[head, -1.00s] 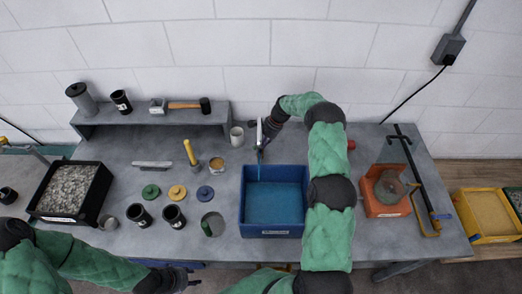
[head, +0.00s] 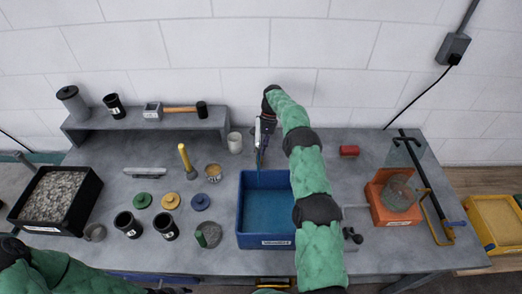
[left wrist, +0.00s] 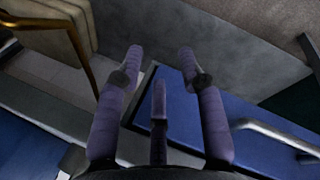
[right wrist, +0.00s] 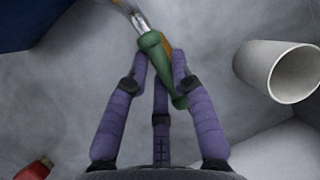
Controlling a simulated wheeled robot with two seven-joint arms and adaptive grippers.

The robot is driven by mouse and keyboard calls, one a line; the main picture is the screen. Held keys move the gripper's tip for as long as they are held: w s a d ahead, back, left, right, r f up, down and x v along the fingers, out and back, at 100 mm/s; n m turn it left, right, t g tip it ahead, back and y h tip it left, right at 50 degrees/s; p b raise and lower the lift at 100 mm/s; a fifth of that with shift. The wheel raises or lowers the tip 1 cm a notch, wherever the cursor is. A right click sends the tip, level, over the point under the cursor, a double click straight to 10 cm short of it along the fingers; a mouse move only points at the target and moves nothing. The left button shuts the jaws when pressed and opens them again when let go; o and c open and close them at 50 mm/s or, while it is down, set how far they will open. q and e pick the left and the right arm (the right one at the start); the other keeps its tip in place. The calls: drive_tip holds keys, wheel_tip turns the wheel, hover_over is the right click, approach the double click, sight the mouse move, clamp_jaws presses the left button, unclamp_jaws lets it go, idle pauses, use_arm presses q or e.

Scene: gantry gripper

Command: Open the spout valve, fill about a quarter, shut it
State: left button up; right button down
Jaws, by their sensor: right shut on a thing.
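Whether the valve is open cannot be told, and no stream shows. The tub's inside is an even blue; I cannot tell liquid from bare floor. My left gripper (left wrist: 160,55) is open and empty below the table front; in the head view it is mostly cut off at the bottom edge.
A white cup (head: 235,142) stands close to the right gripper. Black cups, coloured discs, a yellow-handled tool (head: 185,158) and a gravel tray (head: 85,213) are left.

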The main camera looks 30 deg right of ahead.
drive_tip(key=shift+n, duration=0.5)
drive_tip(key=c, duration=1.1)
unclamp_jaws()
drive_tip(key=shift+o, duration=0.2)
wheel_tip(320, 180, up, 10)
